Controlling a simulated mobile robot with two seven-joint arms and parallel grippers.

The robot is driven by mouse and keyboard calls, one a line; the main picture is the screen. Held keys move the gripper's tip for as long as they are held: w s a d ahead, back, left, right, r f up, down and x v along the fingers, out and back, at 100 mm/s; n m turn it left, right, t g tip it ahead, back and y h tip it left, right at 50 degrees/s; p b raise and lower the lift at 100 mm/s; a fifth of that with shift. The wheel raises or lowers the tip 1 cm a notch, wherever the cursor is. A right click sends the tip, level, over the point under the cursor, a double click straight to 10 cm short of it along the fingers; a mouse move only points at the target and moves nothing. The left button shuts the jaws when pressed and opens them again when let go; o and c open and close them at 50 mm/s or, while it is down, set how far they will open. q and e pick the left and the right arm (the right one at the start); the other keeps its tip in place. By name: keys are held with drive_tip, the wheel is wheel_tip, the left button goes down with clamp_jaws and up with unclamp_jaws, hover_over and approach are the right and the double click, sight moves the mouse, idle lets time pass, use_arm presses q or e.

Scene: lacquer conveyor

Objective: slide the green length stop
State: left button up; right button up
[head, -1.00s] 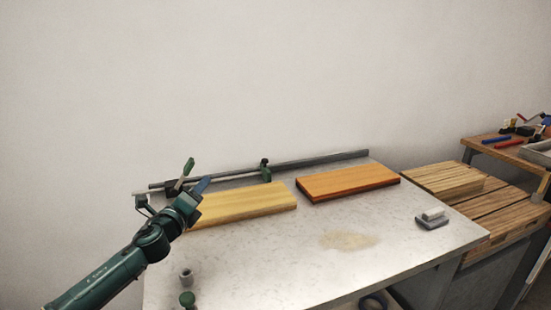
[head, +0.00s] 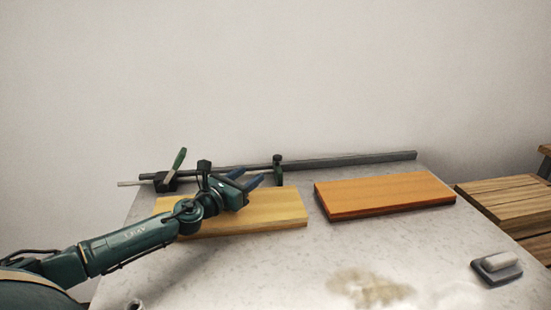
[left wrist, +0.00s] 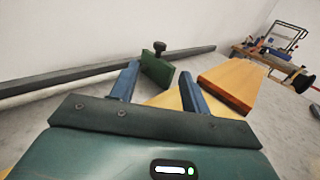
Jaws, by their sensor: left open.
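The green length stop (head: 278,172) sits on the grey rail (head: 345,161) along the back of the table. In the left wrist view it is a green block (left wrist: 157,70) with a dark knob on top, beyond and between my fingertips. My left gripper (head: 255,179) is open and empty, above the pale yellow board (head: 268,210), a little left of the stop and apart from it. The blue fingers point toward the stop and the rail in the left wrist view (left wrist: 158,82). My right gripper is not in view.
An orange board (head: 385,194) lies right of the pale board. A clamp with a green handle (head: 178,161) stands at the rail's left end. A grey sanding block (head: 496,267) lies at front right. Slatted wooden pallets (head: 505,200) stand beyond the table's right edge.

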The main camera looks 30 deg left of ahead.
sight(275, 158)
use_arm(q)
drive_tip(key=w, duration=0.3)
drive_tip(key=w+d, duration=0.1)
drive_tip(key=w, duration=0.3)
drive_tip(key=w+b, duration=0.1)
drive_tip(key=w, duration=0.3)
drive_tip(key=shift+w+d, duration=0.25)
drive_tip(key=shift+d, duration=0.1)
clamp_jaws()
